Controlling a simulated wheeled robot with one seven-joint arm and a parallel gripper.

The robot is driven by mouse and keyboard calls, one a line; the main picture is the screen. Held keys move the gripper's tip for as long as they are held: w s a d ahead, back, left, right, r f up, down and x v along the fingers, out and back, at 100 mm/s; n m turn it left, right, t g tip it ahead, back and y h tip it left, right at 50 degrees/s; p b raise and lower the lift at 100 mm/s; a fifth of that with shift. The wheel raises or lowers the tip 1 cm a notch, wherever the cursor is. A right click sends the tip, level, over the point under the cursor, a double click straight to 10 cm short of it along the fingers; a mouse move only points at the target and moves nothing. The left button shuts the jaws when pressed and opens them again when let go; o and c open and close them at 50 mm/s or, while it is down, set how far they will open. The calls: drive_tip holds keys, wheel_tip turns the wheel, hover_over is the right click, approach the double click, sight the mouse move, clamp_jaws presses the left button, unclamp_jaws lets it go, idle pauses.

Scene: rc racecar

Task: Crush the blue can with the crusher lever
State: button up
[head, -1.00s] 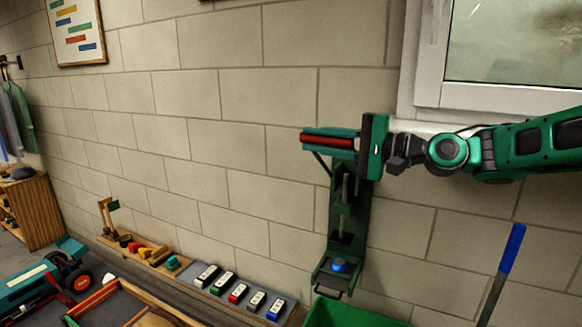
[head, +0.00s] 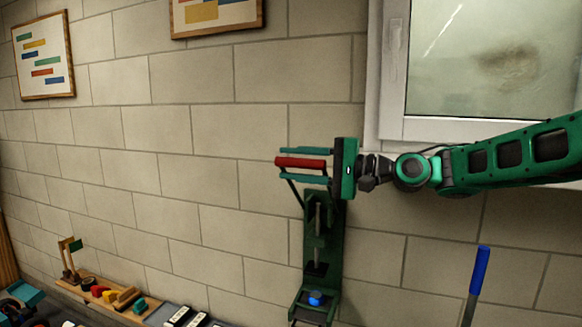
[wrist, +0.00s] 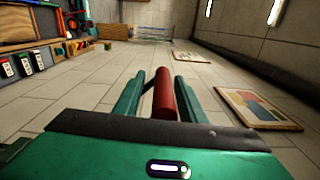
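The green crusher (head: 337,240) is mounted on the wall. Its red lever handle (head: 300,162) is at the top and sits between the two fingers of my gripper (head: 284,165). The fingers are apart, one above and one below the handle. In the wrist view, the red handle (wrist: 165,97) lies between the fingers, with a clear gap on the left and very little on the right. The blue can (head: 315,299) is a low blue shape at the crusher's bottom. I cannot tell its full height.
A wooden shelf (head: 110,297) with small coloured items runs along the wall at lower left. A blue-topped pole (head: 479,270) stands at right. A window (head: 490,60) is above my arm. Framed pictures (head: 43,58) hang on the wall.

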drive_tip(key=shift+s, duration=0.15)
drive_tip(key=v, duration=1)
drive_tip(key=shift+d, duration=0.35)
drive_tip(key=shift+s+d+r, duration=0.15)
drive_tip(key=shift+s+r, duration=0.05)
drive_tip(key=shift+s, duration=0.2)
drive_tip(key=shift+s+d+r, duration=0.2)
drive_tip(key=shift+s+r, duration=0.05)
drive_tip(key=shift+s, duration=0.15)
drive_tip(key=shift+s+d, duration=0.15)
drive_tip(key=shift+d, duration=0.1)
approach(325, 164)
drive_tip(key=shift+v, duration=2.85)
